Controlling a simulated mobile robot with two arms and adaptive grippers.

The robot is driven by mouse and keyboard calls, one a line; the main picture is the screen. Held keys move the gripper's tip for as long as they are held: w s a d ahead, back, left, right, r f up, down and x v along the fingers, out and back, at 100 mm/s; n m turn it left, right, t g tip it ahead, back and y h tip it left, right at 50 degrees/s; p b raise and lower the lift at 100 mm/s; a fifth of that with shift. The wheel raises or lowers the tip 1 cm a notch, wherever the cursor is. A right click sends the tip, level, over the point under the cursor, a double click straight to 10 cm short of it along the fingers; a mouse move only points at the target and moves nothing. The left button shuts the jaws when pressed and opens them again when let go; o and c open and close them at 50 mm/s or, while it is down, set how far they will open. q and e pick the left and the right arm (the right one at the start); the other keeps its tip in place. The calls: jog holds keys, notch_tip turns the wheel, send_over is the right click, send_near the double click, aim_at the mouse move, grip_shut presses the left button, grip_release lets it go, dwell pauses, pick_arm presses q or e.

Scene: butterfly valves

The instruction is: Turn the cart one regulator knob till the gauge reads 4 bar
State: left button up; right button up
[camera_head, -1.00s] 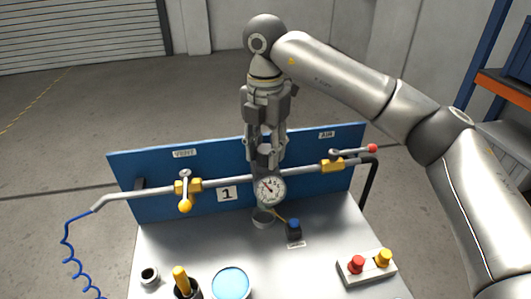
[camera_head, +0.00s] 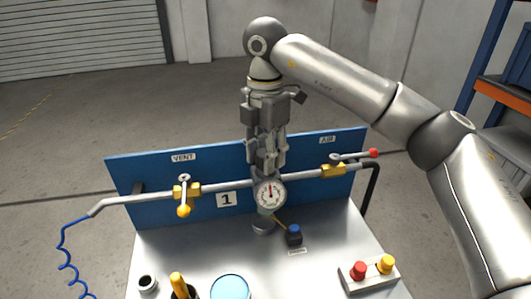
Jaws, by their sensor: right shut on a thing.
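Cart one (camera_head: 320,240) has a blue back panel (camera_head: 215,160) with a "1" label and a pipe across it. A round white gauge (camera_head: 270,193) sits mid-pipe, facing me; its needle points roughly straight up, and its figures are too small to read. My right gripper (camera_head: 267,165) comes down from above and is shut on the regulator knob just above the gauge. The fingers hide most of the knob. My left gripper is not in view.
A yellow VENT valve (camera_head: 184,195) is on the pipe's left, a yellow AIR valve (camera_head: 334,169) with a red-tipped lever on its right. A button box (camera_head: 369,273), a blue-topped tin (camera_head: 230,288) and a small black-and-blue item (camera_head: 294,235) stand on the cart top.

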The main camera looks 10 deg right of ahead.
jog(key=o, duration=0.7)
jog(key=shift+w+r, duration=0.15)
jog(key=shift+r, duration=0.1)
jog(key=shift+o, duration=0.2)
jog(key=shift+f, duration=0.1)
notch_tip(320, 180, up, 12)
